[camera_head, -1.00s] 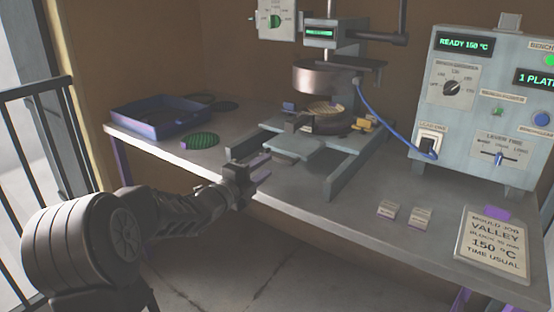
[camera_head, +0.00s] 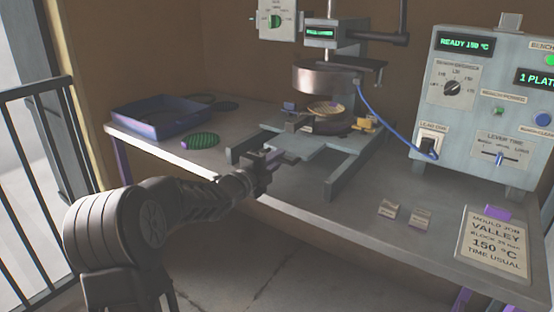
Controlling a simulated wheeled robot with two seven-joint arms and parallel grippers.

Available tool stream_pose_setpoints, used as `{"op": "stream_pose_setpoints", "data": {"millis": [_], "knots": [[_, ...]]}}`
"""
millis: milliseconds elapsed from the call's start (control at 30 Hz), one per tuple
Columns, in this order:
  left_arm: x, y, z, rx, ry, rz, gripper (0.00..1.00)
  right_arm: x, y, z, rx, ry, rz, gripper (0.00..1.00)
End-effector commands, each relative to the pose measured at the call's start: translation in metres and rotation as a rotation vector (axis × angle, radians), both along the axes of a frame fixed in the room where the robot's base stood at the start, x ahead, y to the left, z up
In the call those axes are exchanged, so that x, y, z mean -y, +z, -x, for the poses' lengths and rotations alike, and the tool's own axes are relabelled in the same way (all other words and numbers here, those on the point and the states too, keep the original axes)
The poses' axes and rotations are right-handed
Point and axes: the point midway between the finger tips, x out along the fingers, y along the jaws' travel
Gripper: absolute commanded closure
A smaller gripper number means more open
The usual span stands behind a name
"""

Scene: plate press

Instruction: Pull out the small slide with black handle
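The press (camera_head: 322,78) stands at the back of the table with its round upper block raised. Below it, a round yellowish plate (camera_head: 324,107) sits on a dark round base. A small dark part (camera_head: 299,125), perhaps the black handle, juts out at the front left of that base. A flat grey slide plate (camera_head: 318,146) lies between two rails in front. My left gripper (camera_head: 280,157) is by the front left end of the slide plate, below and in front of the dark part. Its fingers look apart, with nothing clearly between them. My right gripper is out of view.
A control box (camera_head: 480,110) stands at the right, with a blue cable to the press. Small blocks and a job card (camera_head: 492,243) lie at the front right.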

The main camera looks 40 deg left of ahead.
Motion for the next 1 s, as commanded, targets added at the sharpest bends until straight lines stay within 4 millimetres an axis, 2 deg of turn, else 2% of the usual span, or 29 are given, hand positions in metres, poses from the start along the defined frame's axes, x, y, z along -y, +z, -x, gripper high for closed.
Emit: {"op": "stream_pose_setpoints", "data": {"millis": [33, 133, 1000], "knots": [[0.0, 0.0, 0.0001, 0.0, 0.0, 0.0, 0.92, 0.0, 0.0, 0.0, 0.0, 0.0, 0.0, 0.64], [0.0, 0.0, 0.0001, 0.0, 0.0, 0.0, 1.0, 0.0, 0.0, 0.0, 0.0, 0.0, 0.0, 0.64], [-0.0001, -0.0005, 0.0002, -0.001, 0.0, 0.0, 1.0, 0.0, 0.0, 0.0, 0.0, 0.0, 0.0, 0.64]]}}
